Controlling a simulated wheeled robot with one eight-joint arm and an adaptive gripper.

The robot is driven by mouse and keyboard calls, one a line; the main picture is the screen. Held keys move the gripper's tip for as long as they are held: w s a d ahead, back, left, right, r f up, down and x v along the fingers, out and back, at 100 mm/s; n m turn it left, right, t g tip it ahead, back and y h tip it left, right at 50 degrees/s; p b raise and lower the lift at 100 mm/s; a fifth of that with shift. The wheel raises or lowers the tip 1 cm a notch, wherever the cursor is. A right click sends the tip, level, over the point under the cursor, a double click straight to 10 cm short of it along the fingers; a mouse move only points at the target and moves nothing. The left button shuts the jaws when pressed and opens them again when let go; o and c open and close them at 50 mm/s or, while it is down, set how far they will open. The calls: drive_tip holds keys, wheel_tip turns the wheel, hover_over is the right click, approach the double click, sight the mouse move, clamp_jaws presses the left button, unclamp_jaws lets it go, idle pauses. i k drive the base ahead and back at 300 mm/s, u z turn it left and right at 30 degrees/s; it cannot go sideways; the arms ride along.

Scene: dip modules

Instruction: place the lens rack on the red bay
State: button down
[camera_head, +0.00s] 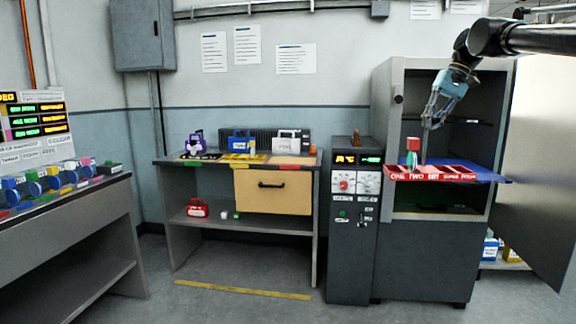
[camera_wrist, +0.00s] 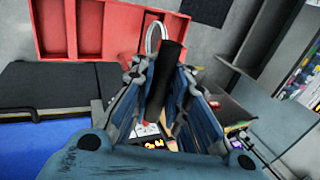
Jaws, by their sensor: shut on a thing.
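My gripper (camera_head: 430,118) is in front of the open cabinet, above its red and blue shelf. In the wrist view its blue fingers (camera_wrist: 172,100) are around a dark upright bar (camera_wrist: 173,68); the rest of the held thing is hidden, and I cannot tell whether it is the lens rack. A red divided bay (camera_head: 432,174), lettered along its front, lies under the gripper; a red compartmented surface also shows in the wrist view (camera_wrist: 115,42). A small item with a red top (camera_head: 412,146) stands at the bay's left end, close to the gripper.
A blue surface (camera_head: 490,178) lies beside the red bay. The cabinet door (camera_head: 545,160) stands open at the right. A dark control column (camera_head: 354,220) is left of the cabinet. A workbench (camera_head: 215,166) farther left holds purple, blue and white items.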

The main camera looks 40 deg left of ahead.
sight(293, 160)
drive_tip(key=u, duration=2.85)
drive_tip(key=i, duration=2.85)
